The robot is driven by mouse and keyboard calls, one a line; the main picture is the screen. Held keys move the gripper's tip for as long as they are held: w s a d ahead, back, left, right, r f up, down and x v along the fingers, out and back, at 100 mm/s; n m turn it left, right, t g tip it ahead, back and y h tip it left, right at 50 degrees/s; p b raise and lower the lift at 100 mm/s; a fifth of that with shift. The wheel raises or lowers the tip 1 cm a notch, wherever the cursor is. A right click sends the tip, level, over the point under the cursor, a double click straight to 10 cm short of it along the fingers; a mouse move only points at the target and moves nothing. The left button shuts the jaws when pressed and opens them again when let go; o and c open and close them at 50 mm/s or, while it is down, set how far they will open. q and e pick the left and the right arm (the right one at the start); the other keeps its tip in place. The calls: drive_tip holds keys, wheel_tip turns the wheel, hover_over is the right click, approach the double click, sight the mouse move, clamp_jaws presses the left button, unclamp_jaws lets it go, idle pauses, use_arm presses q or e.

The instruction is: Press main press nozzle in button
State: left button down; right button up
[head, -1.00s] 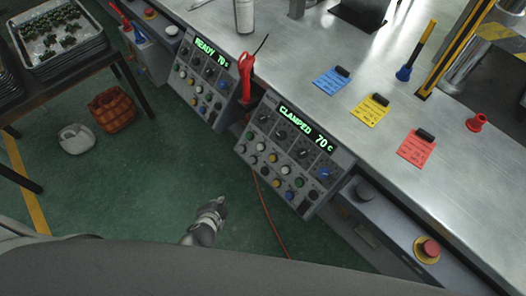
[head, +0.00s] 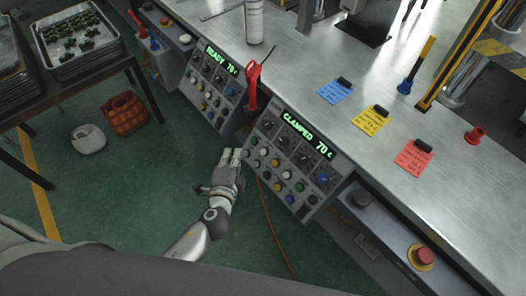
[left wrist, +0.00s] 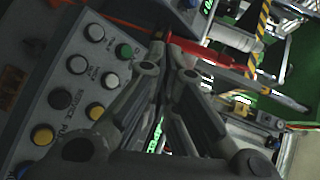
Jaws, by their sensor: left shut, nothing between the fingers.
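The press control panel (head: 290,155) has a green display reading "CLAMPED 70 c", with dark knobs and rows of coloured buttons below. Its button labels are too small to read in the head view, so I cannot tell which is nozzle in. My left gripper (head: 231,157) is shut and empty, just off the panel's lower left edge. In the left wrist view the gripper (left wrist: 170,62) is in front of the panel (left wrist: 75,80), beside a green button (left wrist: 124,50) and a white button (left wrist: 110,80). I cannot tell whether it touches. My right gripper is not in view.
A second panel (head: 211,85) reading "READY 70" is to the left. A red-handled tool (head: 253,85) stands between the panels. The steel table (head: 470,190) holds blue, yellow and red cards. A red stop button (head: 424,255) is lower right. An orange cable (head: 273,225) crosses the floor.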

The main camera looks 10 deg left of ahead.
sight(264, 152)
use_arm(q)
drive_tip(key=shift+w+d+f+b, duration=0.7)
drive_tip(key=shift+w+f+b, duration=0.2)
drive_tip(key=shift+f, duration=0.05)
drive_tip(key=shift+w+d+f+b, duration=0.7)
drive_tip(key=shift+w+f+b, duration=0.15)
drive_tip(key=shift+f+b, duration=0.1)
drive_tip(key=shift+w+d+f+b, duration=0.7)
drive_tip(key=shift+w+f+b, duration=0.15)
drive_tip(key=shift+w+f, duration=0.1)
drive_tip(key=shift+w+d+f+b, duration=0.2)
drive_tip(key=shift+f+b, duration=0.1)
drive_tip(key=shift+b, duration=0.05)
